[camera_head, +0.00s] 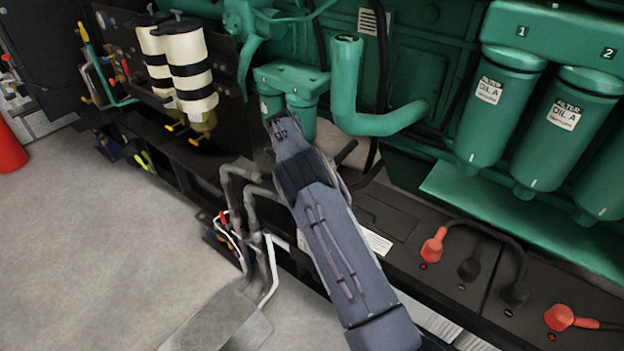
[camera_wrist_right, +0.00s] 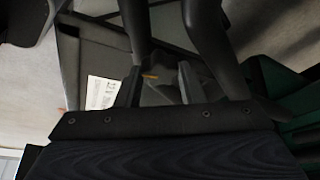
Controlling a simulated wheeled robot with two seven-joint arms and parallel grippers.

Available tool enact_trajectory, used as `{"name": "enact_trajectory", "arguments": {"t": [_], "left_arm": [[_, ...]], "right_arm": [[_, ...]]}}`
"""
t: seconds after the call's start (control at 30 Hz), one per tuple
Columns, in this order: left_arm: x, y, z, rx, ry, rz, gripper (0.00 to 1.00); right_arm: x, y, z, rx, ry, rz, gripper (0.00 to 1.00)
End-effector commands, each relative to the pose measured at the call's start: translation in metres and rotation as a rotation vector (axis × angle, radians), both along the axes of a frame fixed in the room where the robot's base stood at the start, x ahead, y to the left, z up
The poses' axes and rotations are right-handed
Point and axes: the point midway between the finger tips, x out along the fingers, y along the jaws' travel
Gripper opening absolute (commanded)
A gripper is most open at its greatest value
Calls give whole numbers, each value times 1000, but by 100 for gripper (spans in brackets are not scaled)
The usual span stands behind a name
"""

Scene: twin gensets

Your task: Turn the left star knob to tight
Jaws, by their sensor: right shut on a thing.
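My right arm comes in from the lower right of the head view, and its gripper (camera_head: 279,125) is at the green genset, just below a pair of small green canisters (camera_head: 301,108). In the right wrist view its two dark fingers (camera_wrist_right: 159,82) are shut on a dark grey part (camera_wrist_right: 161,93), which looks like the star knob. The fingers and palm hide most of it, so its arms and how far it is turned cannot be made out. My left gripper is in neither view.
Grey bent pipes (camera_head: 252,190) stand close left of my right arm. Large green oil filters (camera_head: 495,110) and battery terminals with red caps (camera_head: 434,246) are to the right. Striped cylinders (camera_head: 190,65) are at the upper left. The floor (camera_head: 90,235) at left is mostly clear.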

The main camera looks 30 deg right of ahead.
Motion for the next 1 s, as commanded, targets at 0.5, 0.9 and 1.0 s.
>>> {"name": "enact_trajectory", "arguments": {"t": [0.5,0.9,1.0], "left_arm": [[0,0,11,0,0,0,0],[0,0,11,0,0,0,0],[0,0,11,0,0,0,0]], "right_arm": [[2,0,0,2,-2,-226,12],[2,0,0,2,-2,-242,12],[2,0,0,2,-2,-242,12]]}}
